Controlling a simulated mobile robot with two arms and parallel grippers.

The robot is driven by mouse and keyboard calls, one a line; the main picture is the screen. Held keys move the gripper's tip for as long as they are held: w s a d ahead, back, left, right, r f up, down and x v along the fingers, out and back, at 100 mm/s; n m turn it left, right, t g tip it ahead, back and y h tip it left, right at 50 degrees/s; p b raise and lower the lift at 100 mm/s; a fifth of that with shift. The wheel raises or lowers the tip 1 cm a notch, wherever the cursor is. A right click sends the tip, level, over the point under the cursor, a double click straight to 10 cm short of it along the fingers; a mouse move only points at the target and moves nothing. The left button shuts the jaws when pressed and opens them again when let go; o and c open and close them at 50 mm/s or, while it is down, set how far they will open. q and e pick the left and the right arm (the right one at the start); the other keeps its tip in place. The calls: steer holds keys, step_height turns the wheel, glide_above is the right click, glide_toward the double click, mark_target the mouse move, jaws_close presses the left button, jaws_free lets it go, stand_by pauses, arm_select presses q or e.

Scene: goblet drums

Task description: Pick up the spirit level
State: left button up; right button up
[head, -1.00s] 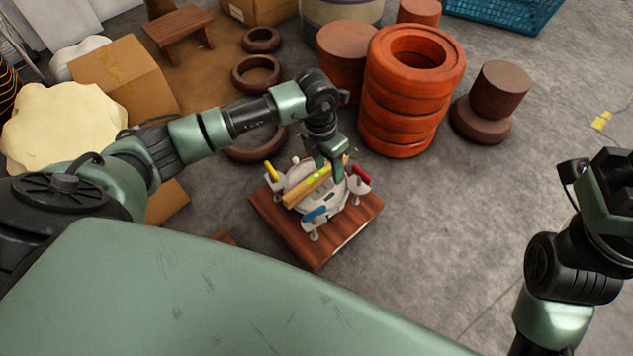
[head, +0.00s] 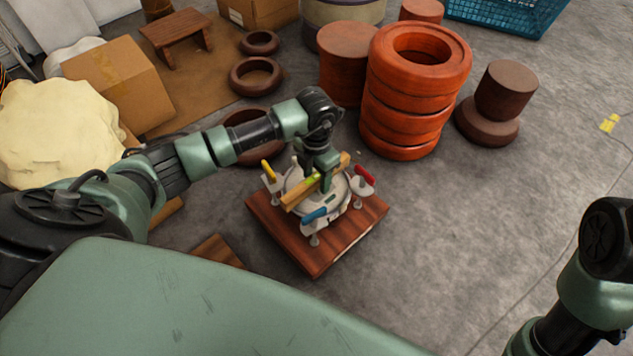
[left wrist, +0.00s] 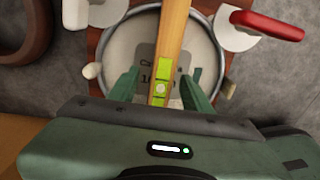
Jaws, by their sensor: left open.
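The spirit level (head: 300,195) is a wooden bar with a yellow-green vial section. It lies across the top of a white goblet drum (head: 333,198) on a brown wooden board (head: 287,237). My left gripper (head: 325,184) is over the level, pointing down. In the left wrist view the level (left wrist: 172,45) runs between the two green fingers of the left gripper (left wrist: 160,85), with a gap on each side. The gripper is open. Part of the level is hidden behind the fingers in the head view. My right gripper is out of view; only part of my right arm shows.
Yellow (head: 268,171), blue (head: 314,215) and red (head: 364,174) handles stick out around the drum. A stack of orange rings (head: 410,110) stands just behind to the right. Brown rings (head: 256,75) lie on the floor further back.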

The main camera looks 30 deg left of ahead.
arm_select(q)
jaws_close()
steer(key=shift+r, duration=0.15)
